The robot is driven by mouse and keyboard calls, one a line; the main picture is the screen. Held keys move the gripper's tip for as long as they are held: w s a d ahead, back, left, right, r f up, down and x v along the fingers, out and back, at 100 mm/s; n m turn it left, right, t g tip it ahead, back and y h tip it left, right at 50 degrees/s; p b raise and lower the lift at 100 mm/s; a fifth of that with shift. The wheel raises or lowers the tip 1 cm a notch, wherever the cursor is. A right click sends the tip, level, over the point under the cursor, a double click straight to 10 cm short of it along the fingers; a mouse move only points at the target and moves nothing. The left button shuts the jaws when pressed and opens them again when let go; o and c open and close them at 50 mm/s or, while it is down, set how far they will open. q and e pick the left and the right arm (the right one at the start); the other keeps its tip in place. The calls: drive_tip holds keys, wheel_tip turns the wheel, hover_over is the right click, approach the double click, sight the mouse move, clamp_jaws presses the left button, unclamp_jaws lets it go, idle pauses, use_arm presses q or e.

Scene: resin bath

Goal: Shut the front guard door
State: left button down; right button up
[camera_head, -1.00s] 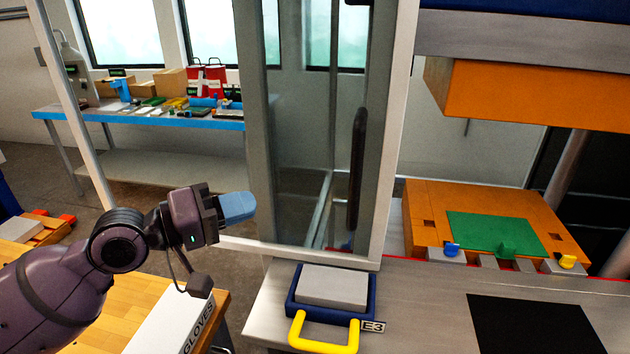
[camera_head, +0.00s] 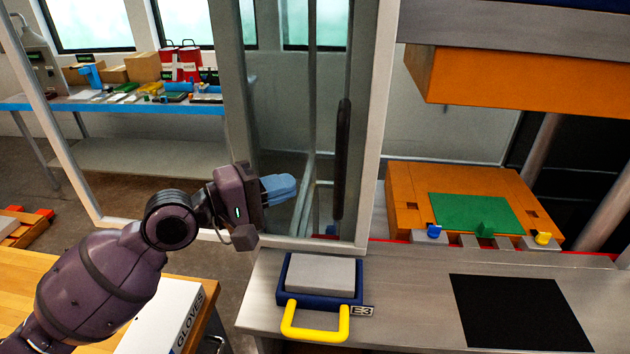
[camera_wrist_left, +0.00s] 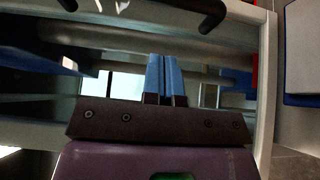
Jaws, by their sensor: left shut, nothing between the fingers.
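The front guard door (camera_head: 375,125) is a clear panel in a pale frame. It stands left of the orange press tooling, whose front is uncovered. Its upright black handle (camera_head: 342,160) shows in the head view, and a black bar that looks like the handle (camera_wrist_left: 212,15) shows at the top of the wrist view. My left gripper (camera_head: 281,188) is shut and empty, its blue fingers pointing right, in front of the panel and left of the handle. A gap to the handle shows; contact with the panel cannot be told. My right gripper is not in view.
A blue tray with a grey block (camera_head: 320,273) and yellow handle sits on the metal ledge below the door. The orange lower tool (camera_head: 400,205) stands right. A wooden table with a gloves box (camera_head: 165,315) is lower left. A blue-edged bench (camera_head: 110,106) stands behind.

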use_arm(q)
drive_tip(key=shift+s+d+p, duration=0.2)
drive_tip(key=shift+d+p, duration=0.55)
drive_tip(key=shift+d, duration=1.9)
drive_tip(key=shift+w, duration=0.1)
